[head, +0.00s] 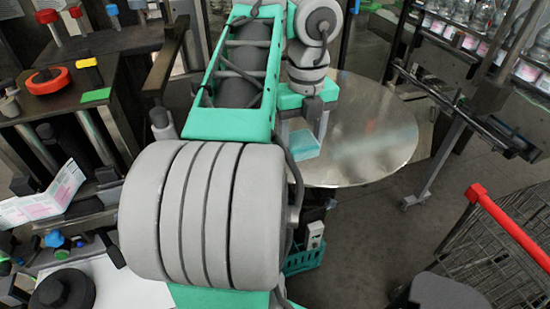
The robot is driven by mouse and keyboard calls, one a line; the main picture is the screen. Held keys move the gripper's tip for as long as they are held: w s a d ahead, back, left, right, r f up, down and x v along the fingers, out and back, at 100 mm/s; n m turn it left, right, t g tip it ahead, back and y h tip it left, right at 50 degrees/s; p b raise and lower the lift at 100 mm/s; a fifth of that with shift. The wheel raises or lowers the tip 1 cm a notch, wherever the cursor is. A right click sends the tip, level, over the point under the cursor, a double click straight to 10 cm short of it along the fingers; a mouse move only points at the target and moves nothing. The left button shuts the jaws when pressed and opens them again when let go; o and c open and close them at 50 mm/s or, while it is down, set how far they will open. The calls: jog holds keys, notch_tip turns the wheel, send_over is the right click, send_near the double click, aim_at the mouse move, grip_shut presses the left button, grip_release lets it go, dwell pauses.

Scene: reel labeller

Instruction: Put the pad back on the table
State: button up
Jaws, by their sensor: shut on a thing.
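The pad (304,145) is a small light-teal block in the head view. It shows at the fingertips of my gripper (304,134), which points down and is shut on it. The pad is over the left part of the round, shiny metal table (372,130). I cannot tell whether the pad touches the table top or hangs just above it. My own arm and large grey body parts hide the table's left side.
The rest of the visible table top is bare. A rack of bottles (465,38) stands at the upper right. A wire cart with a red handle (508,225) is at the lower right. A cluttered bench with a red knob (47,80) is at the left.

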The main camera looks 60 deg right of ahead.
jog(key=w+d+f+b, duration=0.1)
jog(key=w+f, duration=0.1)
jog(key=w+d+f+b, duration=0.2)
jog(key=f, duration=0.1)
jog(key=w+d+f+b, duration=0.1)
jog(key=w+f+b, duration=0.1)
jog(key=w, duration=0.1)
jog(key=shift+w+d+f, duration=0.1)
jog(key=shift+d+f, duration=0.05)
jog(key=shift+d, duration=0.2)
jog(key=f+b, duration=0.3)
jog(key=f, duration=0.1)
jog(key=shift+w+d, duration=0.25)
jog(key=shift+w, duration=0.1)
jog(key=shift+r, duration=0.15)
jog(key=o, duration=0.7)
jog(key=shift+f, duration=0.25)
jog(key=o, duration=0.5)
jog(key=shift+r, duration=0.1)
notch_tip(320, 180, up, 12)
jog(key=p, duration=1.1)
jog(key=shift+r, duration=0.2)
